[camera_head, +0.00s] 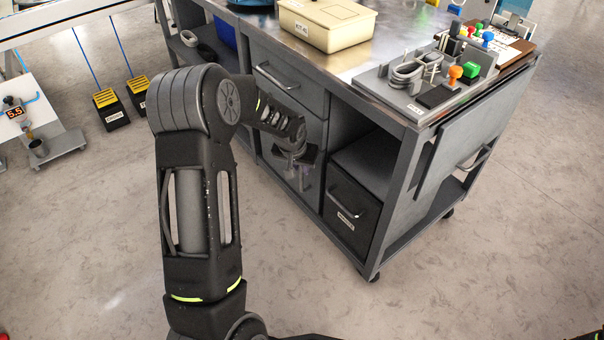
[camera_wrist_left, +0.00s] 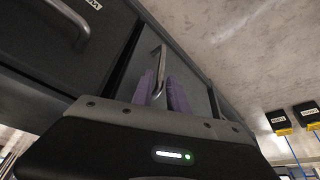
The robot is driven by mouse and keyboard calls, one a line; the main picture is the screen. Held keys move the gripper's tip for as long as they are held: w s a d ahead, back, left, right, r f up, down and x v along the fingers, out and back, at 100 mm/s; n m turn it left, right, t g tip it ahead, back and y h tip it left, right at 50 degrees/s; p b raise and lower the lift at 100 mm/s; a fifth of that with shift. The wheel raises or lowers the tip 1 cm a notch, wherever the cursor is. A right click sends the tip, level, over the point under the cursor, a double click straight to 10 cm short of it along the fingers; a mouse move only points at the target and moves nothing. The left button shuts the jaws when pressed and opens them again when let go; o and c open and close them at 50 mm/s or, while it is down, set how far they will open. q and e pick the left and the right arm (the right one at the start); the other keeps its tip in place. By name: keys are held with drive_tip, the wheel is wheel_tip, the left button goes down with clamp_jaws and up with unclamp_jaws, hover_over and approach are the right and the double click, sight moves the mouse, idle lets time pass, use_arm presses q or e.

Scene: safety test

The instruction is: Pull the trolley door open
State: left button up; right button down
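The grey trolley (camera_head: 338,105) stands in the middle of the head view. Its door (camera_head: 275,155) is a grey front panel below a drawer and looks closed or nearly so. My left gripper (camera_head: 304,172) is at this door and partly covers it. In the left wrist view, the metal door handle (camera_wrist_left: 159,68) runs between the two purple fingers (camera_wrist_left: 164,95). The fingers lie close on both sides of the bar and look shut on it. The door panel (camera_wrist_left: 192,82) shows behind them. My right gripper is not in view.
A drawer with a handle (camera_head: 276,78) is above the door. A black box (camera_head: 352,212) with its own handle sits in the open bay to the right. A cream case (camera_head: 327,25) stands on top. The floor in front is clear. Yellow-black pedals (camera_head: 108,108) lie at left.

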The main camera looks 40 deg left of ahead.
sight(302, 188)
use_arm(q)
drive_tip(key=b+x, duration=0.1)
drive_tip(key=x, duration=0.2)
drive_tip(key=shift+f, duration=0.2)
drive_tip(key=shift+c, duration=0.3)
clamp_jaws()
drive_tip(key=shift+w+r, duration=0.1)
idle(0.9)
